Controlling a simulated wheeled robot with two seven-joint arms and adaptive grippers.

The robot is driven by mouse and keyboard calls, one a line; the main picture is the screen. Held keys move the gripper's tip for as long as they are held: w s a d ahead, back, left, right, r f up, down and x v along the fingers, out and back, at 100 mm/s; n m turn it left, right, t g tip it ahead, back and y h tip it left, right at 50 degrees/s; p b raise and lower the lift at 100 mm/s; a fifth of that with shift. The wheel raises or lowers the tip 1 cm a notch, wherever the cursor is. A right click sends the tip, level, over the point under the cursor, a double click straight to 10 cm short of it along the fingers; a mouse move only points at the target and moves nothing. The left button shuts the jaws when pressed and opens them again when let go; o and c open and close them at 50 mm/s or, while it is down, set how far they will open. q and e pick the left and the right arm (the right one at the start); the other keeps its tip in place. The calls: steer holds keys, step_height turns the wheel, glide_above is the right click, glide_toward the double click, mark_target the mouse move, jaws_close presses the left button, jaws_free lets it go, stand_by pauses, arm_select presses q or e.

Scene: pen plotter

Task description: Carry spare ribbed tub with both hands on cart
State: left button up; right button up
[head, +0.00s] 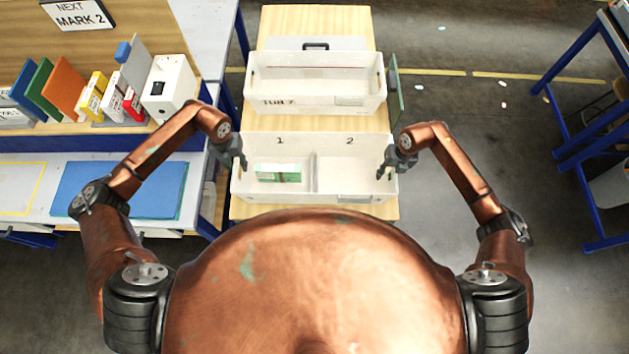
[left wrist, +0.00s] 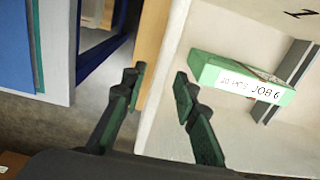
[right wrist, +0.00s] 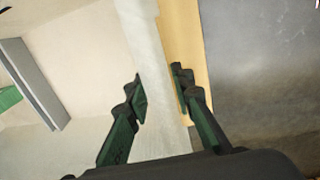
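A white tub (head: 316,190) with compartments marked 1 and 2 sits at the near end of the wooden cart top (head: 300,18). A divider stands between its compartments. A second white tub (head: 340,103), lettered on its front, sits behind it; I cannot tell which is the spare ribbed one. My left gripper (head: 241,166) is open at the near tub's left wall, with fingers on either side in the left wrist view (left wrist: 160,85). My right gripper (head: 385,173) is open at the right wall, fingers likewise astride it in the right wrist view (right wrist: 159,84). Neither visibly lifts the tub.
A green and white pack (head: 278,172), labelled JOB 6, lies in compartment 1. A green panel (head: 395,88) stands by the far tub's right side. A bench with coloured boards and a white box (head: 170,88) is at left. Floor right of the cart is open.

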arm_select(q)
steer(key=shift+w+f, duration=0.1)
steer(key=shift+w, duration=0.05)
arm_select(e)
steer(key=shift+w, duration=0.1)
steer(key=shift+f, duration=0.1)
steer(key=shift+d, duration=0.1)
steer(key=shift+r, duration=0.3)
arm_select(q)
step_height(320, 180, up, 12)
arm_select(e)
steer(key=r, duration=0.3)
steer(key=d+r, duration=0.1)
steer(key=r, duration=0.7)
steer(key=shift+d+r, duration=0.2)
steer(key=shift+r, duration=0.05)
